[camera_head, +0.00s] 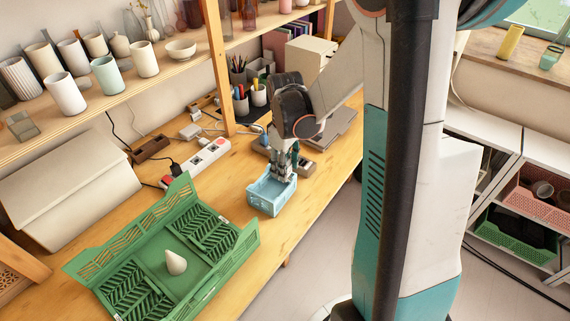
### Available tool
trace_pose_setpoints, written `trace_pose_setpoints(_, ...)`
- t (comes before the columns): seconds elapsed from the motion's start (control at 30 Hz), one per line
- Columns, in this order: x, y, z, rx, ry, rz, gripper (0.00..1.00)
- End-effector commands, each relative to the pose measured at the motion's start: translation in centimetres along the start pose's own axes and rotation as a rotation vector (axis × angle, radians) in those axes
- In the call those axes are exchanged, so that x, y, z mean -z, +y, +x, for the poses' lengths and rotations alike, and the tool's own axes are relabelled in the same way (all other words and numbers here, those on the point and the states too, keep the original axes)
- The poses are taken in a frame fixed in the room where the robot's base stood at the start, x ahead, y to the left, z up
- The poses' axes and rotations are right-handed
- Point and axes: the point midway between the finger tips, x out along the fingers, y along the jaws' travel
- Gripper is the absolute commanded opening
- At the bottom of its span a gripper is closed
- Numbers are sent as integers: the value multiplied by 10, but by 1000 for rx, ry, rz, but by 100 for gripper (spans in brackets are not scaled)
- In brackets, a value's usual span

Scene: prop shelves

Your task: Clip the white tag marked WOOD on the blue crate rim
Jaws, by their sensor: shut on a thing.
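The small light-blue crate (266,205) stands on the wooden bench, right of the large green crate. My gripper (281,176) points down at the blue crate's far side, with its fingertips at or just above the rim. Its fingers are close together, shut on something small. The white tag is not clearly visible, and its WOOD marking cannot be read. I cannot tell whether the tag touches the rim.
The green crate (192,284) holds a pale cone (175,262). A power strip (200,160) with plugs and cables lies behind. Pen cups (240,104) stand at the back beside a shelf post (217,66). Bare bench shows in front of the blue crate.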

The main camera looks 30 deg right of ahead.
Motion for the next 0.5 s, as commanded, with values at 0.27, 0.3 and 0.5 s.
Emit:
trace_pose_setpoints(0.27, 0, 0, 20, 0, 0, 1, 12)
trace_pose_setpoints(0.3, 0, 0, 23, 0, 0, 1, 12)
trace_pose_setpoints(0.5, 0, 0, 38, 0, 0, 1, 12)
